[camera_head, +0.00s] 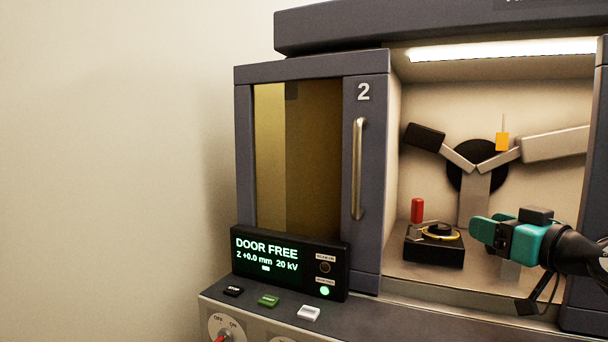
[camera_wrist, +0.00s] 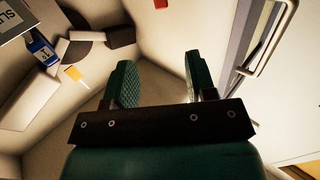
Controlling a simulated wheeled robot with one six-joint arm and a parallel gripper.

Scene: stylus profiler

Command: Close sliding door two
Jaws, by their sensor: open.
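Sliding door two (camera_head: 364,185) is a grey framed panel with an amber window, marked "2", at the left of the machine. A vertical metal handle (camera_head: 358,170) runs along its right side. The chamber opening to the right of the door is uncovered. My gripper (camera_head: 478,230) is teal and black, in front of the opening and to the right of the handle, apart from it. In the wrist view the two fingers (camera_wrist: 157,85) are spread with nothing between them. The handle (camera_wrist: 272,45) shows there at the upper right, outside the fingers.
Inside the chamber are a black stage (camera_head: 434,250) with a red knob (camera_head: 417,210), and a round detector with arms behind. A display box (camera_head: 290,263) reading "DOOR FREE" stands before the door's lower part. Buttons line the front ledge.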

